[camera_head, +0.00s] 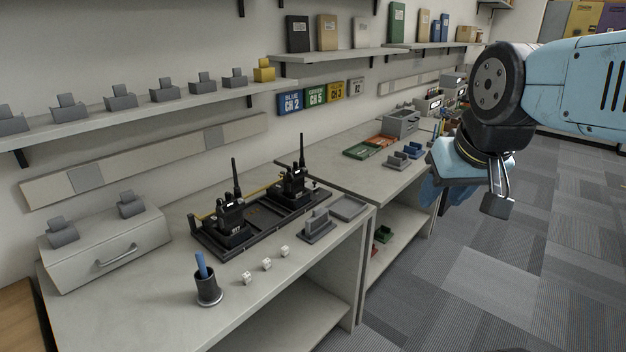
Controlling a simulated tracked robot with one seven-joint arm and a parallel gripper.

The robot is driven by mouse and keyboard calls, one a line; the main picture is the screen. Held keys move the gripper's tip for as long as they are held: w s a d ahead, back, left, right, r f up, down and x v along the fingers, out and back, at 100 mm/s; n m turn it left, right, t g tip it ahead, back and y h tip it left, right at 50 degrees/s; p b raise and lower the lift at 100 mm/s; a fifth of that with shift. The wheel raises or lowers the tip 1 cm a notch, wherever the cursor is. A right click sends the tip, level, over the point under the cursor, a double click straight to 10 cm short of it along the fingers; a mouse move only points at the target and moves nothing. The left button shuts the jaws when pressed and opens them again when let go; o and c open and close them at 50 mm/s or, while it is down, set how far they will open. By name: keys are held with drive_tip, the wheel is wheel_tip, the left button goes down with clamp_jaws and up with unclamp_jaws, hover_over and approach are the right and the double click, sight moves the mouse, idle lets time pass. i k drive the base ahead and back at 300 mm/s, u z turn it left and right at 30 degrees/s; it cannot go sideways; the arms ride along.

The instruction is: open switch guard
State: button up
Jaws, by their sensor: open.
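I cannot make out a switch guard for certain; any such part is too small to tell. Two black handheld radios with antennas, one at the left (230,217) and one farther back (292,186), stand upright on a black tray (262,232) on the near bench. Small yellow and red details show on and behind the tray. My gripper (497,204) hangs in the air at the right, over the floor side of the benches, well apart from the radios. It points down, is open, and one finger shows clearly; the other is largely hidden.
On the near bench (130,310) stand a pen cup (208,288), several small white cubes (267,264), a grey holder (317,226), a shallow grey tray (349,208) and a drawer box (107,255). A wall shelf (150,112) overhangs the back. The carpeted floor (530,260) at right is clear.

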sight(310, 186)
drive_tip(key=u, duration=0.1)
drive_tip(key=i, duration=0.9)
drive_tip(key=z, duration=0.1)
